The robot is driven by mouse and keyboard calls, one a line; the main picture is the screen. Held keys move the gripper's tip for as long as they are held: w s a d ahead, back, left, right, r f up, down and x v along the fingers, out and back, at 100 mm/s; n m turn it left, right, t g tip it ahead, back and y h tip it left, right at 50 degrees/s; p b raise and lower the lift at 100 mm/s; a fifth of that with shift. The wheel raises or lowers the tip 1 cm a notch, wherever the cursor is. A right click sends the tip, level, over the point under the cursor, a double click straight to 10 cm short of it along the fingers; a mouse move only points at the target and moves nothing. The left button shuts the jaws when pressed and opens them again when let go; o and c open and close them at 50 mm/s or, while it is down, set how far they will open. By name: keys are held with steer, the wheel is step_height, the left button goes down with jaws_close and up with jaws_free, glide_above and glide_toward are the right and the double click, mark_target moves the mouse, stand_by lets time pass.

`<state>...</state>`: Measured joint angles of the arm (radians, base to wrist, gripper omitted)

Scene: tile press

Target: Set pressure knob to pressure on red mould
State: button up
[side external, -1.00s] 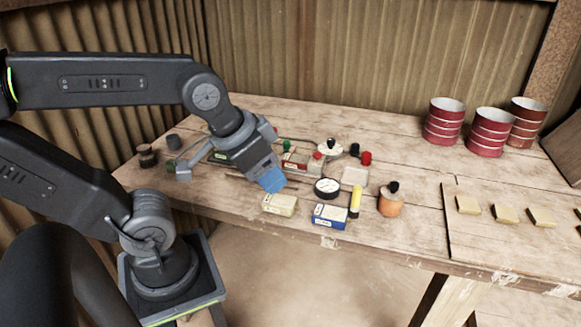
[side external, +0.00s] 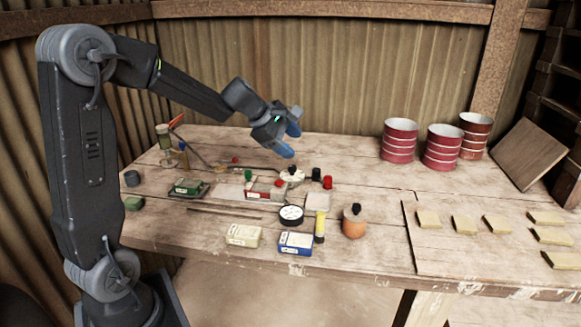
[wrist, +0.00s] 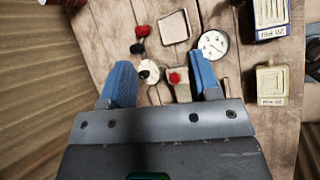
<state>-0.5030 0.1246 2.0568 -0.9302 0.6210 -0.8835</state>
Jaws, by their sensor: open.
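The pressure knob appears to be the white round dial (side external: 292,176) with a dark pointer; the wrist view shows it too (wrist: 149,70), between my fingers. I cannot read its setting. The red mould (side external: 262,190), a red block with a pale label, lies left of the dial; its label is too small to read. My gripper (side external: 290,143) is open and empty, above the dial and apart from it. The wrist view shows its blue fingers spread (wrist: 160,60).
A gauge (side external: 291,215), yellow box (side external: 243,235), blue box (side external: 295,243), yellow cylinder (side external: 320,227) and orange pot (side external: 354,222) stand in front. Green mould (side external: 186,187) is left. Black (side external: 316,174) and red (side external: 327,182) knobs stand right of the dial. Red tins (side external: 399,141) are behind right.

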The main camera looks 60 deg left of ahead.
steer(key=w+a+f+n+t+y, duration=0.1)
steer(key=a+f+n, duration=0.2)
steer(key=a+n, duration=0.15)
steer(key=w+a+f+n, duration=0.2)
steer(key=a+n, duration=0.1)
steer(key=a, duration=0.3)
steer(key=n+y, duration=0.1)
steer(key=n, duration=0.4)
glide_toward(292, 166)
steer(key=x, duration=0.9)
steer(key=shift+w, duration=0.1)
steer(key=c, duration=0.9)
